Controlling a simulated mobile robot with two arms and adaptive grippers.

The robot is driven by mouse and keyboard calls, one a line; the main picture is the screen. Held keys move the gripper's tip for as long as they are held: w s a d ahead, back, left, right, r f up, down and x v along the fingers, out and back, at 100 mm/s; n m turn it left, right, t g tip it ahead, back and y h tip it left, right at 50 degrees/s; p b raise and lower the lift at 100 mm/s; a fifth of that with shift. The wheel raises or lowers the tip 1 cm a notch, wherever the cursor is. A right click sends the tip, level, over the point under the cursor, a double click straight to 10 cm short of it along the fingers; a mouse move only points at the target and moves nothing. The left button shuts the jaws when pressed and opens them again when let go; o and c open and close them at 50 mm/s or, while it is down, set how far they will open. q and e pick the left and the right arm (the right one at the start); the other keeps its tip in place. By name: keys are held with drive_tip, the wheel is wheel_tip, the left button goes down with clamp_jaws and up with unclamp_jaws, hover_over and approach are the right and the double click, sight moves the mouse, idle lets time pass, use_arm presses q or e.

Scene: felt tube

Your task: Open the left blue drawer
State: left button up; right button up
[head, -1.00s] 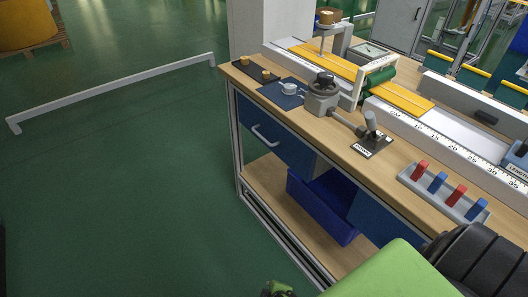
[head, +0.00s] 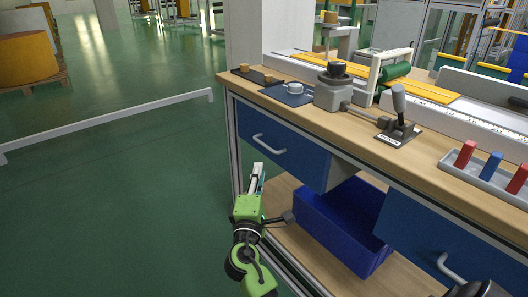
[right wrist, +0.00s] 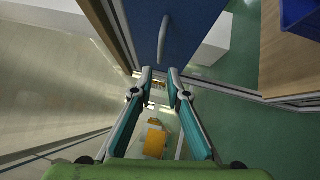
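The left blue drawer (head: 275,150) is under the left end of the workbench top and looks shut. Its pale bar handle (head: 268,145) is on the front; the handle also shows in the right wrist view (right wrist: 163,38). My right gripper (head: 258,172) is in front of the drawer, below the handle in the head view. In the right wrist view its two fingers (right wrist: 159,75) are apart with nothing between them, and the handle lies beyond the tips. The handle and fingers do not appear to touch. My left gripper is not in view.
A second blue drawer (head: 425,238) is to the right, with a blue bin (head: 340,225) on the lower shelf. The wooden benchtop (head: 350,128) carries a lever, a cup and colored pegs. A low white rail (head: 110,118) crosses the open green floor.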

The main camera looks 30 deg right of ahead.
sight(264, 145)
drive_tip(key=x, duration=0.6)
drive_tip(key=shift+w+d, duration=0.25)
drive_tip(key=shift+w, duration=0.05)
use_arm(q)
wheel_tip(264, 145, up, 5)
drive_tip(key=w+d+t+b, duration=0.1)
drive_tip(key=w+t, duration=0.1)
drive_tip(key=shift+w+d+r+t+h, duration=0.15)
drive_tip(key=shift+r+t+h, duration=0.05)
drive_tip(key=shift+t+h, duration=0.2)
use_arm(e)
drive_tip(key=shift+x, duration=3.2)
drive_tip(key=shift+f, duration=0.1)
clamp_jaws()
